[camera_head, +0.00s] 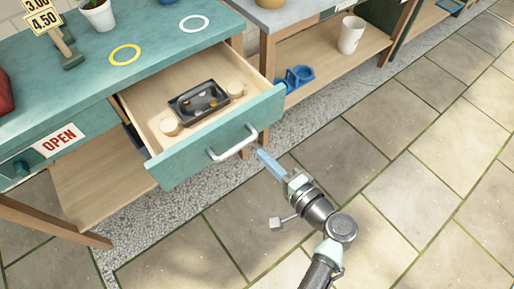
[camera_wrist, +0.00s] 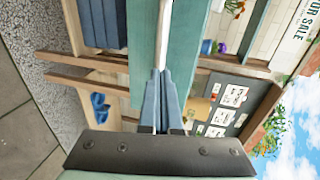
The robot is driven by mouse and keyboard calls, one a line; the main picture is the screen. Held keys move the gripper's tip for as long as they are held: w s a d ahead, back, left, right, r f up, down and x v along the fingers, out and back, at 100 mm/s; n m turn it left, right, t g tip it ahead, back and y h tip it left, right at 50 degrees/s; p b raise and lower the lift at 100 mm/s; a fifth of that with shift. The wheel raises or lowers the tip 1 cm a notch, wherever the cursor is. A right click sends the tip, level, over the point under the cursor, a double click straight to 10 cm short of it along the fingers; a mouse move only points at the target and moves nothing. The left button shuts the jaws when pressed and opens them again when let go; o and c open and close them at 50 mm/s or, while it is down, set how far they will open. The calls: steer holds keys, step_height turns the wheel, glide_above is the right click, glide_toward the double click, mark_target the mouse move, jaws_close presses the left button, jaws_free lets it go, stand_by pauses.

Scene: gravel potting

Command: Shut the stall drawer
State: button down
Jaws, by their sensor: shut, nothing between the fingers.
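The stall drawer (camera_head: 205,145) stands open from the teal stall, with a teal front and pale wooden inside. Its white bar handle (camera_head: 237,146) is on the front face. A black tray (camera_head: 199,101) with small pieces in it lies inside, between two round wooden items. My gripper (camera_head: 263,157) is shut and empty, just right of the handle in front of the drawer. In the wrist view the closed blue fingers (camera_wrist: 163,95) point at the drawer front (camera_wrist: 145,55), with the handle (camera_wrist: 166,30) in line with their tips. I cannot tell whether they touch.
The teal stall top (camera_head: 85,75) holds a yellow ring (camera_head: 125,54), a white ring (camera_head: 194,23) and a potted plant (camera_head: 98,14). Right of the drawer, a wooden shelf bears a blue item (camera_head: 299,76) and a white pot (camera_head: 351,34). Paved floor (camera_head: 420,200) lies clear in front.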

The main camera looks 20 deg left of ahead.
mark_target(249, 143)
steer(key=shift+x, duration=1.85)
